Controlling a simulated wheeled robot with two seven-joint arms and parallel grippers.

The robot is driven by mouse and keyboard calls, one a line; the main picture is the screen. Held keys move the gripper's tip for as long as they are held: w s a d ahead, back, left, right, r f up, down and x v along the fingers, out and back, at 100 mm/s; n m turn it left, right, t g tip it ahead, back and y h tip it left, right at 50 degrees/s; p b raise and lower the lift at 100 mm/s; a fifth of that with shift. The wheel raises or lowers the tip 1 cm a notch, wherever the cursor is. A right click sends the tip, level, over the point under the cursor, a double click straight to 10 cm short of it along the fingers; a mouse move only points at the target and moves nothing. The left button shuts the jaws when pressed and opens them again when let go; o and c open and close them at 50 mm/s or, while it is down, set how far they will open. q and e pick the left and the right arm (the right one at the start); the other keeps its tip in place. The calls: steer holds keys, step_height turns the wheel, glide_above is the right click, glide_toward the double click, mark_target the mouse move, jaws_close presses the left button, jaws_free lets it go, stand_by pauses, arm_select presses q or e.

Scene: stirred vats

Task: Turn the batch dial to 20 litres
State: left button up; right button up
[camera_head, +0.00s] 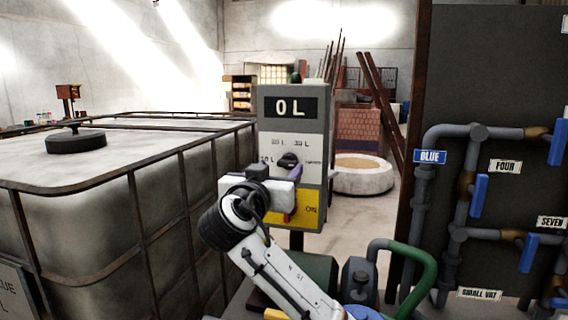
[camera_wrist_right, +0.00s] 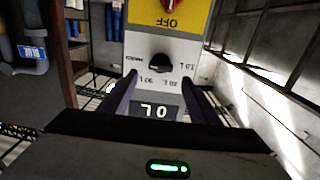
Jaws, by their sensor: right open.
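The batch dial (camera_head: 289,160) is a black knob on a grey control box (camera_head: 318,120), with litre marks around it. I cannot tell for certain which mark the knob points to. My right gripper (camera_head: 293,180) is in front of the panel, close to the dial. In the wrist view its two dark fingers (camera_wrist_right: 159,84) are apart, with the dial beyond and between their tips. My left gripper is not in view.
A yellow panel (camera_head: 311,211) with a red control (camera_wrist_right: 172,3) lies below the dial. A large caged tank (camera_head: 120,210) stands left. Pipes with blue valve handles (camera_head: 480,195) are on the right. A green hose (camera_head: 430,270) curves below.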

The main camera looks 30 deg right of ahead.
mark_target(286, 163)
steer(key=x, duration=0.5)
steer(key=shift+w+d+p, duration=0.15)
steer(key=shift+p, duration=0.25)
steer(key=c, duration=1.1)
steer(key=shift+o, duration=0.2)
